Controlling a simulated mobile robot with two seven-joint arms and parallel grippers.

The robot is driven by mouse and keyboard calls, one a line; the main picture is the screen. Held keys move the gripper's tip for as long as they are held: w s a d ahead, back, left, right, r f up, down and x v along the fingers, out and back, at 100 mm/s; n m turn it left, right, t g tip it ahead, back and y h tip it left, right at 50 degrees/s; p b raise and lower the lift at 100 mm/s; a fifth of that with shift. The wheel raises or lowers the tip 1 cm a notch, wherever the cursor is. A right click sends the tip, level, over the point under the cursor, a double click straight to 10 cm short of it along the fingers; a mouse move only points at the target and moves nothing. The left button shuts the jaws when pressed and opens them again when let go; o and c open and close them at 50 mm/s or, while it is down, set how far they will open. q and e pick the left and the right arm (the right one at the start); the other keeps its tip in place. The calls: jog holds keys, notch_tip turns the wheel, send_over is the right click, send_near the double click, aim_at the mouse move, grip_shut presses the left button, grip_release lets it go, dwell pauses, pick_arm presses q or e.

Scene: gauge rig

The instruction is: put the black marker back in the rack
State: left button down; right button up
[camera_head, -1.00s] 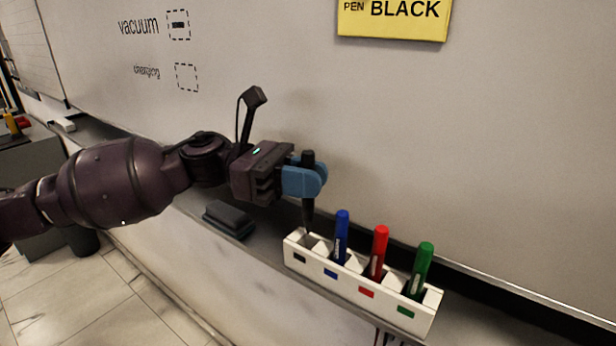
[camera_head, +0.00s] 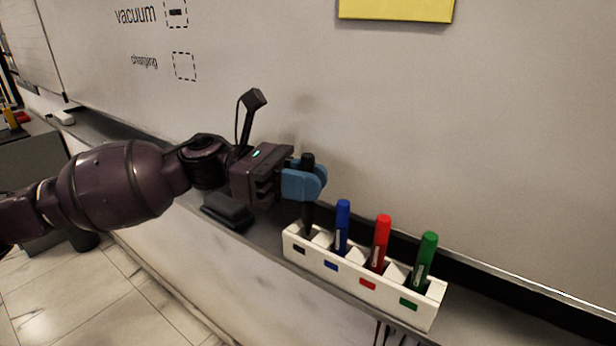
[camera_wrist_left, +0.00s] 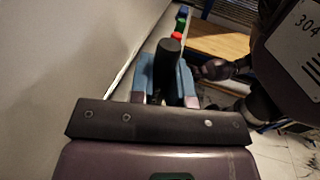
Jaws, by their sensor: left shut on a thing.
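The black marker (camera_head: 307,217) stands about upright in my left gripper (camera_head: 305,183), whose blue fingers are shut around its upper part. Its lower end reaches into the left end slot of the white rack (camera_head: 345,275), the slot with the black label (camera_head: 299,249). The rack's wall hides the tip, so I cannot tell whether it touches the bottom. In the left wrist view, the marker's dark top (camera_wrist_left: 168,62) shows between the fingers. My right gripper cannot be made out.
The rack also holds a blue marker (camera_head: 342,228), a red marker (camera_head: 381,240) and a green marker (camera_head: 425,257). A black eraser (camera_head: 228,211) lies on the ledge left of the rack. The whiteboard (camera_head: 520,150) rises close behind.

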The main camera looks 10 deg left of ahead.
pick_arm(q)
jog(key=shift+f+b, duration=0.65)
jog(key=shift+f, duration=0.55)
jog(key=shift+c, duration=2.2)
grip_release()
jog(key=shift+r, duration=0.15)
jog(key=shift+r+p, duration=1.95)
jog(key=shift+r, duration=2.95)
